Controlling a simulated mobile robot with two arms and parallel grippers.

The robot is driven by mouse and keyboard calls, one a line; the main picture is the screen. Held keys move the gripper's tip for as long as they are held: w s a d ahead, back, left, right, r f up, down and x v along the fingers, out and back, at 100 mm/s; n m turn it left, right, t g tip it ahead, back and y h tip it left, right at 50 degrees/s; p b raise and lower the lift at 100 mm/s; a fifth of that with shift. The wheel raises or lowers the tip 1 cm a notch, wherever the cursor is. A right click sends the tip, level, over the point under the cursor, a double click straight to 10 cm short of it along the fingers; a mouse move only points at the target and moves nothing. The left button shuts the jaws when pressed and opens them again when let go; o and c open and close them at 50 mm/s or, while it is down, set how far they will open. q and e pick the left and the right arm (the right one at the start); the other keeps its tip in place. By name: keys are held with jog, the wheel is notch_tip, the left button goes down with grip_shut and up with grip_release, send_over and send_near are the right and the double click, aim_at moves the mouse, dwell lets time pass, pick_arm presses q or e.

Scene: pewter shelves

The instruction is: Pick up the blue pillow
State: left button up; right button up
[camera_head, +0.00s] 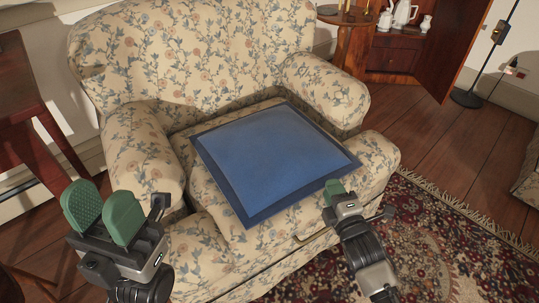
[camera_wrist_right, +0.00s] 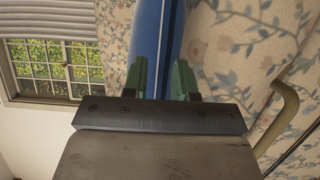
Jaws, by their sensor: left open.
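The blue pillow (camera_head: 270,155), with a darker blue border, lies flat on the seat of the floral armchair (camera_head: 190,45). My right gripper (camera_head: 335,190) is at the pillow's front right edge. In the right wrist view, the pillow (camera_wrist_right: 158,40) shows edge-on between the two green fingers of my right gripper (camera_wrist_right: 160,80). I cannot tell whether they are clamped on it. My left gripper (camera_head: 102,212) is open and empty, apart from the pillow, in front of the chair's left arm.
A dark red wooden table (camera_head: 30,110) stands at the left. A round side table (camera_head: 350,30) and a cabinet (camera_head: 400,50) are behind on the right. A patterned rug (camera_head: 420,240) covers the front right floor. The right wrist view shows a window (camera_wrist_right: 50,70).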

jog(key=w, duration=0.2)
jog(key=shift+w+a+f+b, duration=0.2)
jog(key=shift+w+f+b, duration=0.1)
jog(key=shift+b, duration=0.1)
jog(key=shift+w+a+r, duration=0.1)
jog(key=shift+w+r, duration=0.1)
jog(key=shift+w, duration=0.05)
jog(key=shift+c, duration=0.3)
grip_shut()
jog(key=shift+r, duration=0.1)
